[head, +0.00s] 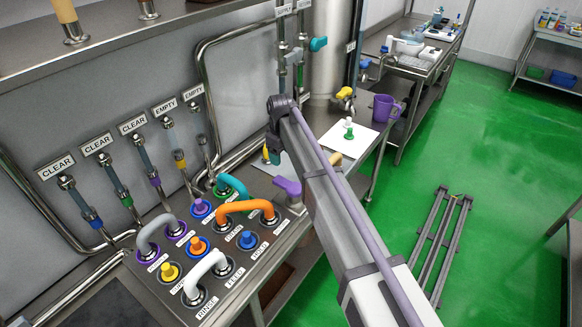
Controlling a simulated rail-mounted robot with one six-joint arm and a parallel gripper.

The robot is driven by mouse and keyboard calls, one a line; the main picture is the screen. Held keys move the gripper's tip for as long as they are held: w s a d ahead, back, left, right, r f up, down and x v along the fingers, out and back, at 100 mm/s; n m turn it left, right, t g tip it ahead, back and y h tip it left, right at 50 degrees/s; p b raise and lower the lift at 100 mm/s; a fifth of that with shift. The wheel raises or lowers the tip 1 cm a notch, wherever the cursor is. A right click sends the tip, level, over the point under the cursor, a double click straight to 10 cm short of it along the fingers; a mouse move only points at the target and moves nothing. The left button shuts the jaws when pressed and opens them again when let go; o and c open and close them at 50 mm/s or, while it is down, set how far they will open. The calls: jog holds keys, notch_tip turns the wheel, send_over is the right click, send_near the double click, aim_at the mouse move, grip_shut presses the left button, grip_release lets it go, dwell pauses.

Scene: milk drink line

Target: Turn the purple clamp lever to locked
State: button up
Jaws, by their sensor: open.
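A purple lever handle (287,187) sits at the back right edge of the steel panel (140,284), beside the orange hose loop. It looks like the clamp lever; its label and locked mark cannot be read. My arm reaches up from the lower right, and its dark wrist bends down beyond the lever. My gripper (273,150) is small and partly hidden at the end of the wrist. It is open, behind and slightly left of the lever in the picture, apart from it. No object shows between its fingers.
Grey, white, orange (246,209) and teal (232,184) hose loops crowd the panel among coloured knobs. Pipes with colour bands (120,180) line the wall at left.

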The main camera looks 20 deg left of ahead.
aim_at(281, 180)
jog(key=f+b, duration=0.7)
jog(key=s+f+b, duration=0.1)
jog(key=f+b, duration=0.2)
jog(key=b, duration=0.1)
jog(key=shift+s+a+f, duration=0.1)
jog(key=shift+a+f, duration=0.1)
jog(key=shift+f, duration=0.2)
jog(key=shift+r, duration=0.1)
jog(key=shift+c, duration=0.3)
grip_shut()
